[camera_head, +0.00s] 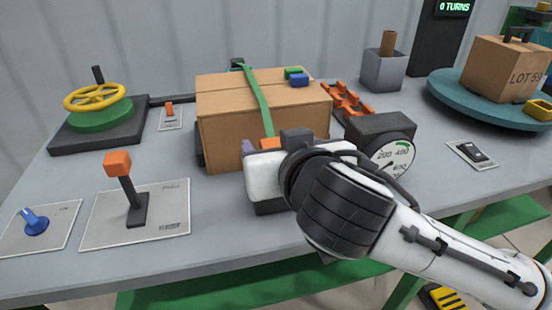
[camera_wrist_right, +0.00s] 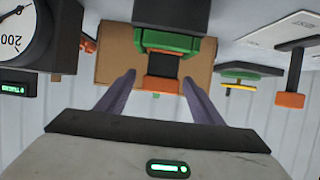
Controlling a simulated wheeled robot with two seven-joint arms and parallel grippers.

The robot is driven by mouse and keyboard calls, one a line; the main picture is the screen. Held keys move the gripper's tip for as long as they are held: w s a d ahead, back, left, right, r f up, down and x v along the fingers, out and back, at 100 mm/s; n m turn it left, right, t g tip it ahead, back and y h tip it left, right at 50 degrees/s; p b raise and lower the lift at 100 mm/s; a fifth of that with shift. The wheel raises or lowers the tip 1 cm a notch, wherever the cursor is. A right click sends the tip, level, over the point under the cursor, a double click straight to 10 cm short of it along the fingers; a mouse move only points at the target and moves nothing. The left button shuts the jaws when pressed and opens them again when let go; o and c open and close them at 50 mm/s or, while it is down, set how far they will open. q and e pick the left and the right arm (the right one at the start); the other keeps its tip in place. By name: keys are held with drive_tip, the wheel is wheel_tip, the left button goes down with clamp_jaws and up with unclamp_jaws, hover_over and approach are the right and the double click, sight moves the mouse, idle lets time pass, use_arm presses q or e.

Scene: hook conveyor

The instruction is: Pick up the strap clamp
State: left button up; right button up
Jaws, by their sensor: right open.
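A cardboard box (camera_head: 250,130) stands on the table with a green strap (camera_head: 256,95) over its top and down its front. What looks like the strap clamp (camera_wrist_right: 165,42), green with black and orange parts, shows in front of the box in the right wrist view; in the head view my right gripper (camera_head: 258,146) hides most of it. In the right wrist view, the purple fingers of my right gripper (camera_wrist_right: 159,78) are spread, one on either side of the clamp's orange end. I cannot tell whether they touch it. My left gripper is not in view.
A gauge box (camera_head: 380,133) stands close to the right of my right gripper. An orange-topped lever (camera_head: 119,164) and a yellow handwheel (camera_head: 97,97) stand to the left. Blue and green blocks (camera_head: 297,76) lie on the box.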

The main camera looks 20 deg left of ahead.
drive_tip(key=c, duration=1.2)
